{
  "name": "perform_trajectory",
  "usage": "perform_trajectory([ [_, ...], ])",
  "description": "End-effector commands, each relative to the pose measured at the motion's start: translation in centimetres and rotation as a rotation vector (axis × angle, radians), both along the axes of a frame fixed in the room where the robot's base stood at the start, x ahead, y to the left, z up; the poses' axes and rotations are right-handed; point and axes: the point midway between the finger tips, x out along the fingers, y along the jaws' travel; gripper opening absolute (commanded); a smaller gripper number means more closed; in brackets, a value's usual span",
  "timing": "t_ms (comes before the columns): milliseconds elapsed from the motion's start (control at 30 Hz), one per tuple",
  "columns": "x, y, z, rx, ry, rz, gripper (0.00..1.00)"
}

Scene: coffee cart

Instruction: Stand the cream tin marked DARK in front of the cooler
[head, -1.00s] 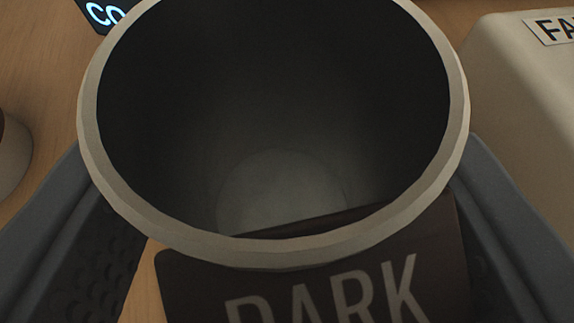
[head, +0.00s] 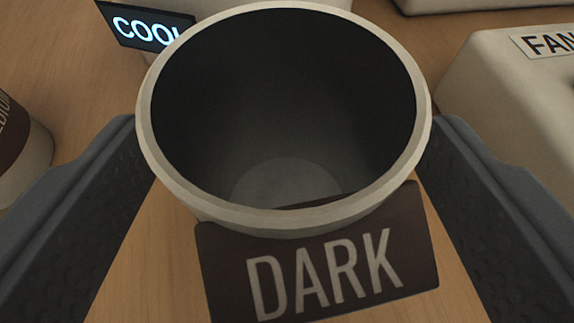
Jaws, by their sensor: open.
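The cream tin marked DARK (head: 318,272) stands in the middle of the head view, open at the top and empty, with its dark label facing me. My gripper (head: 282,150) is open, with one grey finger on each side of the tin. Wood shows between the fingers and the lower part of the tin. A small dark display reading "COOL" (head: 146,28), its end hidden by the tin's rim, stands behind the tin at the upper left. I cannot tell what larger thing it belongs to.
A cream tin with a brown label (head: 18,150), its lettering partly cut off, stands at the left edge beside my left finger. A cream box labelled "FAN" (head: 510,100) stands at the right.

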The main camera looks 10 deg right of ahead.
Motion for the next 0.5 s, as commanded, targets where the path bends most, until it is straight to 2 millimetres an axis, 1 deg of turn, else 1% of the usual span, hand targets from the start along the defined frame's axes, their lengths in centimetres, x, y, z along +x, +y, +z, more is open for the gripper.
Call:
perform_trajectory([
  [300,-5.8,0.7,2.4,0.001,0.004,-0.004,0.75],
  [500,-8.5,1.2,3.5,0.002,0.001,-0.002,0.75],
])
